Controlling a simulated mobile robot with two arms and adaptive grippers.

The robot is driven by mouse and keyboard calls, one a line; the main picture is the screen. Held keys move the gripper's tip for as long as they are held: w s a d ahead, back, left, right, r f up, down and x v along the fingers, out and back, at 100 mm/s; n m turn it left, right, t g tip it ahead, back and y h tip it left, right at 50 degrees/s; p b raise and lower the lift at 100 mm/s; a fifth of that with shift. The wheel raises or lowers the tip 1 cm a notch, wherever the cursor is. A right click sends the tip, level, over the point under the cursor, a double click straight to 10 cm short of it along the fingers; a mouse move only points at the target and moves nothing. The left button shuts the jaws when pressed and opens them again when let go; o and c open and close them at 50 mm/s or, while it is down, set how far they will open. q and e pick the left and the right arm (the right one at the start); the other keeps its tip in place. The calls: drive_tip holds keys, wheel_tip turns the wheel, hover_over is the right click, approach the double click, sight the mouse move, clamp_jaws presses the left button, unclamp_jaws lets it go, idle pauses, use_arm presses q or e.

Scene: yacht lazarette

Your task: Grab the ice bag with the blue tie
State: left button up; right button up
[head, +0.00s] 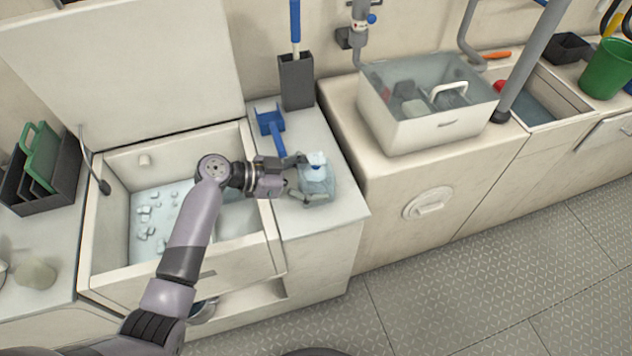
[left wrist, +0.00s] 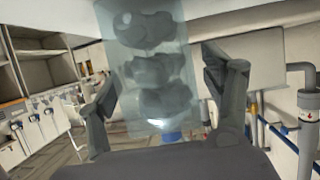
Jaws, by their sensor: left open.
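The ice bag (head: 318,184) is a clear, bluish bag on the white counter right of the open ice bin. Its blue tie (head: 316,166) shows near the top. In the left wrist view the bag (left wrist: 155,70) holds lumpy ice and fills the space between the fingers, with the blue tie (left wrist: 171,136) low, near the palm. My left gripper (head: 304,178) reaches in from the left, its fingers open on either side of the bag; the fingers (left wrist: 160,78) also look apart in the wrist view. I cannot tell whether either finger touches it. My right gripper is not in view.
The open ice bin (head: 262,262) with loose cubes lies under my left arm. A clear-lidded box (head: 430,135) sits on the right counter. The floor in front is clear.

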use_arm(q)
drive_tip(key=shift+w+d+f, duration=0.1)
drive_tip(key=shift+d+f, duration=0.05)
drive_tip(key=shift+d, duration=0.15)
drive_tip(key=shift+c, duration=0.3)
drive_tip(key=c, duration=1.5)
